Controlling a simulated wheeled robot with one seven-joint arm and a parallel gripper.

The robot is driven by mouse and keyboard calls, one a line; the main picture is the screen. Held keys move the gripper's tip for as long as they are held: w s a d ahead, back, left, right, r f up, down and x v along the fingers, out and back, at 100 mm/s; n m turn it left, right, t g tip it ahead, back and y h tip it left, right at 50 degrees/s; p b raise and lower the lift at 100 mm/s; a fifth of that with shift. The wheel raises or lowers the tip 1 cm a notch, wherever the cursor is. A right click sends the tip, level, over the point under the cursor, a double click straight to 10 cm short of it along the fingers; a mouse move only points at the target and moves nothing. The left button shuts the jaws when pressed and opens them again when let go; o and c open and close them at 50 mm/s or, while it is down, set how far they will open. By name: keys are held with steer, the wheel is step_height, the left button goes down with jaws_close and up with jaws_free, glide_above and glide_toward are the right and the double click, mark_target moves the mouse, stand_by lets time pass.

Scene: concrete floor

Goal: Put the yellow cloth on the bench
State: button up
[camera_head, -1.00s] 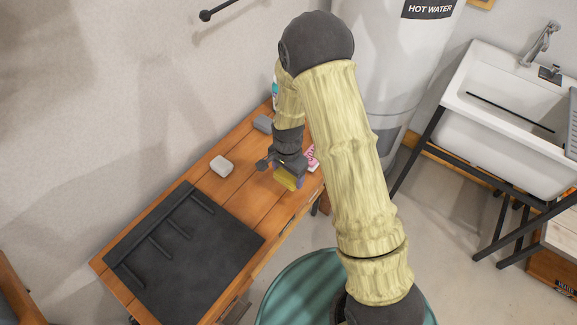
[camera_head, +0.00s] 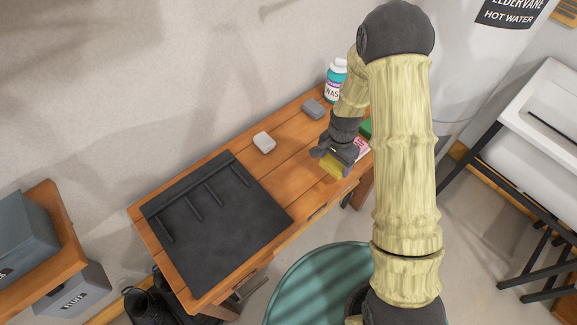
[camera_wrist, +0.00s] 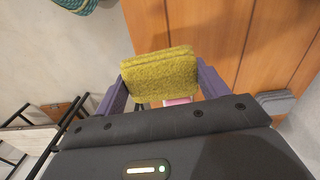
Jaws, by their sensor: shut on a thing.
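The yellow cloth (camera_head: 334,167) is a small folded piece. It is between the fingers of my gripper (camera_head: 336,160), which is shut on it. In the wrist view the folded cloth (camera_wrist: 160,75) fills the gap between the two purple-grey fingers (camera_wrist: 160,88). The wooden bench (camera_head: 295,165) stands along the wall, and my gripper is over its right front part. I cannot tell whether the cloth touches the bench top.
A black ribbed mat (camera_head: 220,220) covers the bench's left part. A pale block (camera_head: 264,142), a grey block (camera_head: 314,108) and a bottle (camera_head: 336,82) stand toward the back. A pink item (camera_head: 361,150) lies beside my gripper. Bare planks show between mat and gripper.

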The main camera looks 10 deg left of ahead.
steer(key=d+f+n, duration=0.5)
steer(key=d+n, duration=0.2)
steer(key=d, duration=0.2)
steer(key=shift+w+d, duration=0.3)
steer(key=shift+w, duration=0.1)
steer(key=shift+f, duration=0.1)
